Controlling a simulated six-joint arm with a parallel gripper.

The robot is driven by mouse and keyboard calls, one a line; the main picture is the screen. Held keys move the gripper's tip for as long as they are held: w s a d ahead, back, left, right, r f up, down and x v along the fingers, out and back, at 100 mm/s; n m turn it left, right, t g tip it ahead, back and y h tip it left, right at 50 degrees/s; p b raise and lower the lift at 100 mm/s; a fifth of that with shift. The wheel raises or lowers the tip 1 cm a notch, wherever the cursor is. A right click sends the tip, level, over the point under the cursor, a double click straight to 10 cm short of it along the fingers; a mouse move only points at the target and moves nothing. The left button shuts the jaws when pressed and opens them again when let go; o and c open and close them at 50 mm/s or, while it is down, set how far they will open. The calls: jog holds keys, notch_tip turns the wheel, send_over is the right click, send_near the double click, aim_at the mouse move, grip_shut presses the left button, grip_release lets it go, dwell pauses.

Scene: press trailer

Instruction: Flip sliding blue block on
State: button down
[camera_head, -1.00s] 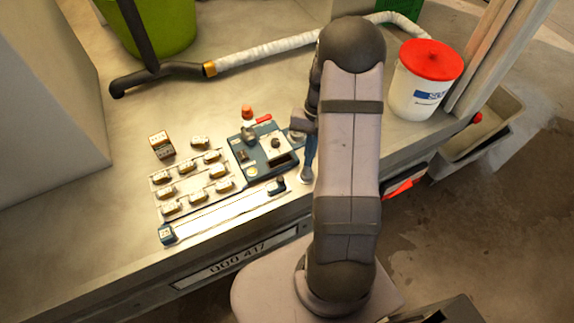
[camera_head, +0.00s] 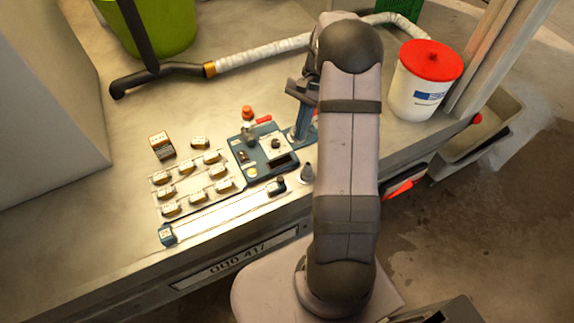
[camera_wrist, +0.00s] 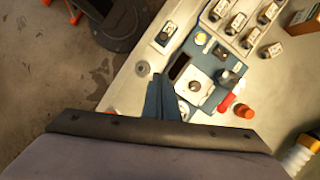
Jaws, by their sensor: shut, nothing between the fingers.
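A long pale slider track (camera_head: 222,214) lies along the front of the bench in the head view. A blue block (camera_head: 167,234) sits at its left end, and a small dark block (camera_head: 278,185) at its right end. I cannot tell which of them slides. The right-end block also shows at the top of the wrist view (camera_wrist: 165,34). My gripper (camera_head: 297,138) is above the right side of the blue control panel (camera_head: 262,168); its blue fingers (camera_wrist: 160,78) are together and empty in the wrist view, apart from the slider. My arm hides part of the bench.
A small grey peg (camera_head: 307,172) stands near the bench edge. A white bucket (camera_head: 415,100) is at the right.

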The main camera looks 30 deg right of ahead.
jog(key=shift+f, duration=0.15)
jog(key=s+a+f+p, duration=0.1)
jog(key=f, duration=0.2)
jog(key=a+f+p, duration=0.1)
jog(key=a+f, duration=0.1)
jog(key=f, duration=0.1)
jog(key=s+a+f+p, duration=0.1)
jog(key=a+f+p, duration=0.1)
jog(key=f, duration=0.1)
jog(key=shift+s+a+f, duration=0.15)
jog(key=shift+s+f, duration=0.15)
jog(key=shift+s, duration=0.05)
jog(key=shift+s+a+f, duration=0.2)
jog(key=shift+a+f, duration=0.05)
jog(key=shift+a, duration=0.2)
jog(key=shift+a, duration=0.1)
jog(key=a+p, duration=0.1)
jog(key=a, duration=2.2)
jog(key=shift+a+r, duration=0.1)
jog(key=shift+a, duration=0.05)
